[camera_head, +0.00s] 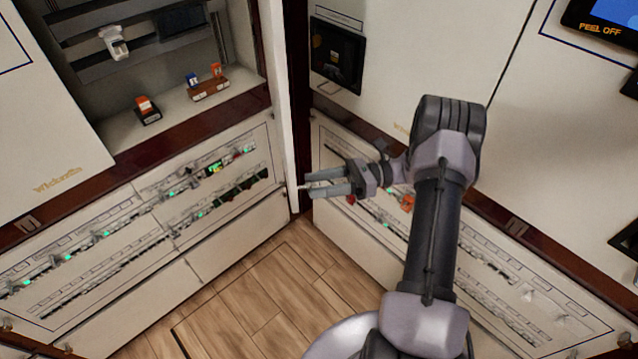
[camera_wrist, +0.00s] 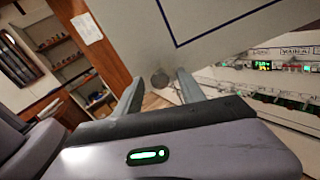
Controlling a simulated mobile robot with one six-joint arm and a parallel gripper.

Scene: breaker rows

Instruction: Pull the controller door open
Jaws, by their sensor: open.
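My gripper (camera_head: 307,187) is open, with its fingers pointing left at the lower end of a narrow white panel (camera_head: 284,90) seen almost edge-on, which looks like the controller door. In the wrist view, a white panel with a dark blue line (camera_wrist: 200,25) fills the upper middle. A small round grey knob (camera_wrist: 160,80) shows near its lower edge, between my two open fingertips (camera_wrist: 160,86). I cannot tell whether either finger touches the knob. The panel's hinge side is not clear.
An open compartment with a shelf (camera_head: 185,112) holding small breakers is at the upper left. Breaker rows run along the left lower panel (camera_head: 130,235) and the right lower panel (camera_head: 475,265). A black recessed box (camera_head: 337,55) is on the right wall. Wooden floor (camera_head: 270,290) is clear between them.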

